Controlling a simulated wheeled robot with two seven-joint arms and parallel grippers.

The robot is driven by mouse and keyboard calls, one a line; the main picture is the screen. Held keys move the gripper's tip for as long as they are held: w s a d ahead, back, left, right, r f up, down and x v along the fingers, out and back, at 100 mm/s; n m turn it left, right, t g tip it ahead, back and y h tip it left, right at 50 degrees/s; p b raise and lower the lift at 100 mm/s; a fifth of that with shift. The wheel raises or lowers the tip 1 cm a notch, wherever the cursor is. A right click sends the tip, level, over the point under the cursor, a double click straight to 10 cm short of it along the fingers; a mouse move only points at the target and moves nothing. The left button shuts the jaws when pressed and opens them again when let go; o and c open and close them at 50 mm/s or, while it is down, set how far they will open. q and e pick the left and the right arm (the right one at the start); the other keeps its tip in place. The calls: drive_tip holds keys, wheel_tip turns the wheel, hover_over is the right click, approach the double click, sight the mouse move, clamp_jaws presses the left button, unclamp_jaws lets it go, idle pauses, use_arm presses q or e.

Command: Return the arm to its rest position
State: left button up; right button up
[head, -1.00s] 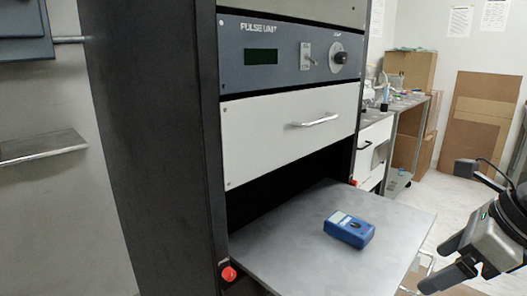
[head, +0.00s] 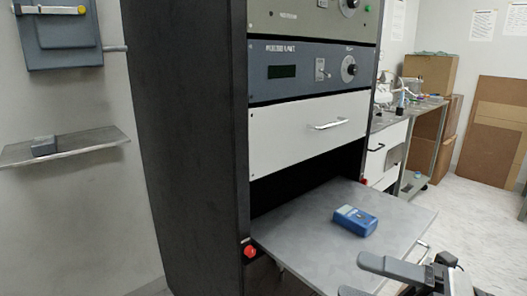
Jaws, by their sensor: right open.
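My right gripper (head: 353,276) is at the bottom edge, right of centre, in the head view. Its two grey fingers point left and are apart, with nothing seen between them. It shows in front of the near right part of a grey pull-out shelf (head: 310,245). The rest of my right arm is mostly cut off by the frame. A blue handheld meter (head: 357,221) lies on the shelf, beyond the gripper and apart from it. My left gripper is not in view.
A black rack (head: 190,150) holds the shelf, a white drawer (head: 300,133) and a pulse unit (head: 300,73). A red knob (head: 250,251) is beside the shelf. A wall shelf (head: 90,147) is at left. A bench (head: 425,110) and cardboard boxes (head: 432,73) stand behind. Floor is clear at right.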

drive_tip(key=w+d+f+m+t+h+p, duration=0.15)
drive_tip(key=f+m+t+h, duration=0.4)
drive_tip(key=m, duration=0.75)
drive_tip(key=w+d+f+m+t+h+p, duration=0.1)
drive_tip(key=d+f+m+t+h, duration=0.35)
drive_tip(key=m, duration=0.85)
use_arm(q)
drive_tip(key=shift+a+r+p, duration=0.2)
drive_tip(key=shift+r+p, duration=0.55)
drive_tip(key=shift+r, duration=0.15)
use_arm(e)
drive_tip(key=s+a+f+m+g+h, duration=0.2)
drive_tip(key=s+a+f+m+g, duration=0.1)
drive_tip(key=f, duration=0.4)
drive_tip(key=s+a+f+m+g+h, duration=0.2)
drive_tip(key=s+a+f+m+g, duration=0.1)
drive_tip(key=s+f, duration=0.3)
drive_tip(key=shift+s+a+f+m+h, duration=0.15)
drive_tip(key=shift+f+m+h, duration=0.25)
drive_tip(key=shift+f+m, duration=0.3)
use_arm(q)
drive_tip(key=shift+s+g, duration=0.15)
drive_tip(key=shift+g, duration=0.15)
use_arm(e)
drive_tip(key=shift+c, duration=0.3)
